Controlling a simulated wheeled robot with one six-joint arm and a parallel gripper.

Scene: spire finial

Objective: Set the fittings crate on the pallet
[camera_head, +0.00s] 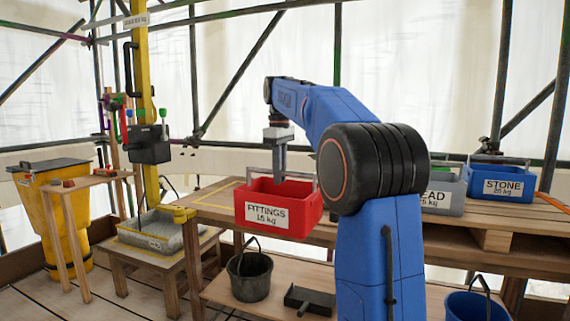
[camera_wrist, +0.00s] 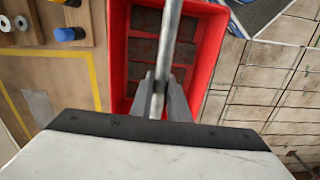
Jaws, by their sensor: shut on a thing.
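The red fittings crate (camera_head: 279,207) is labelled "FITTINGS 15 kg" and has a grey bar handle across its top. In the head view it is at the front edge of the wooden bench (camera_head: 215,200); I cannot tell whether it touches it. My gripper (camera_head: 281,172) points down at the crate, shut on the handle. In the wrist view the gripper fingers (camera_wrist: 159,103) close around the grey handle bar (camera_wrist: 167,50), above the open red crate (camera_wrist: 118,55). Grey blocks show inside.
A grey crate ending "EAD" (camera_head: 442,198) and a blue stone crate (camera_head: 500,186) stand at the right. A dark bucket (camera_head: 249,277) is below the red crate. A yellow hoist post (camera_head: 144,120) with a grey tray stands left. A yellow-taped outline (camera_wrist: 97,85) marks the bench.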

